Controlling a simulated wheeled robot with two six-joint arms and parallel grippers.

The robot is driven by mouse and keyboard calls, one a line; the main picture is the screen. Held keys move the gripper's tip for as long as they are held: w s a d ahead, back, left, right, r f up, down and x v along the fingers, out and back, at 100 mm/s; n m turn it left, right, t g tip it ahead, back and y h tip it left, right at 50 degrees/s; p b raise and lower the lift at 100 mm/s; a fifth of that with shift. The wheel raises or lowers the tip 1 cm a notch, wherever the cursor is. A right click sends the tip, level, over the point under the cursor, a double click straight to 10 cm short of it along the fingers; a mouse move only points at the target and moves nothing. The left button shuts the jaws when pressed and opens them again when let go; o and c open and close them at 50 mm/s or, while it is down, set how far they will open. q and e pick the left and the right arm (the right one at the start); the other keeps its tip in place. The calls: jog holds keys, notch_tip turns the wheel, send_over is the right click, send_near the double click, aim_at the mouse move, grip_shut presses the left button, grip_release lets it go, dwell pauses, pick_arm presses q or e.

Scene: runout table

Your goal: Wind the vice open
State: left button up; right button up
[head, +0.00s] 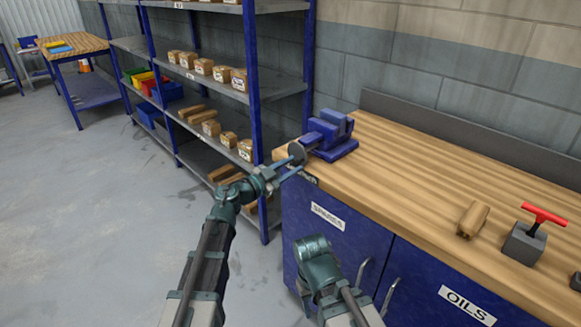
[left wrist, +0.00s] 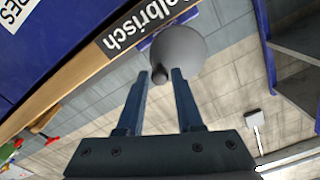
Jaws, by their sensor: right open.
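The blue vice (head: 330,132) sits on the wooden bench at its far left corner. Its grey round handwheel (head: 297,152) faces left, and it also shows in the left wrist view (left wrist: 180,48). A small dark knob (left wrist: 159,76) sticks out from the wheel towards my left gripper. My left gripper (head: 287,170) is at the wheel. In the left wrist view its two blue fingers (left wrist: 161,74) are apart, with the knob between their tips and a gap showing. My right gripper (head: 314,250) is low in front of the bench cabinet, its fingers hidden from view.
The bench top (head: 400,170) carries a wooden block (head: 473,219) and a grey block with a red T-handle (head: 525,243) at the right. A blue shelf rack (head: 253,100) with small boxes stands left of the bench. Blue cabinet doors (head: 335,235) are below. The floor at left is clear.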

pick_arm(q)
jog(key=shift+o, duration=0.7)
jog(key=m, duration=0.6)
jog(key=shift+m, duration=0.4)
jog(key=m, duration=0.3)
jog(key=shift+m, duration=0.4)
jog(key=m, duration=0.3)
jog(key=shift+m, duration=0.3)
